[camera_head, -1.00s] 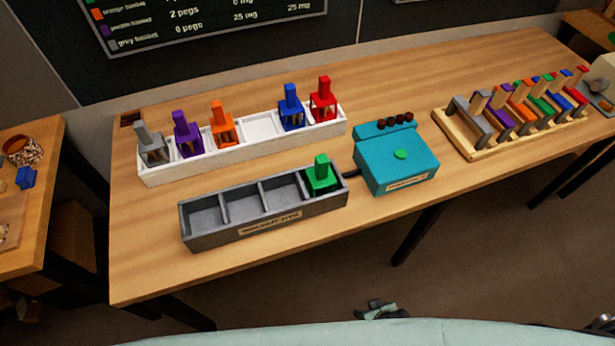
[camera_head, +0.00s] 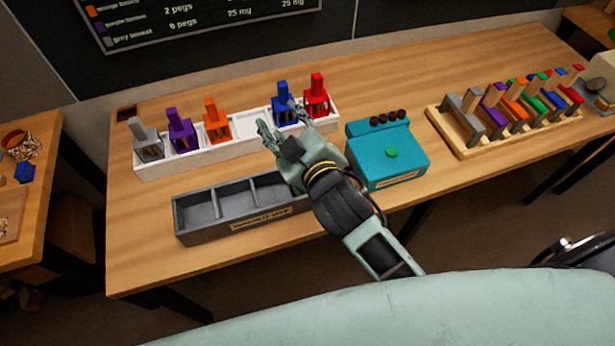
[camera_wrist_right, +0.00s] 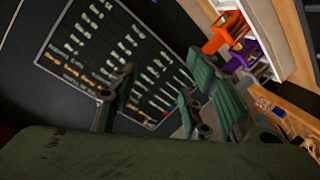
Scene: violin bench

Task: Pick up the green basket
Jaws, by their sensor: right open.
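The green basket does not show now; my right gripper and wrist cover the right end of the grey tray (camera_head: 235,222), where it stood a second ago. My right gripper (camera_head: 281,120) is open, above the tray's right end, with its fingers pointing away toward the white rack. I see nothing between its fingers. In the right wrist view the open fingers (camera_wrist_right: 165,95) face the dark board, and no green basket shows. My left gripper is not in view.
The white rack (camera_head: 158,170) behind holds grey, purple, orange, blue and red baskets, with one empty place. A teal device (camera_head: 390,160) stands close right of my wrist. A wooden peg rack (camera_head: 470,148) stands farther right. Bare tabletop (camera_head: 140,260) lies at the front left.

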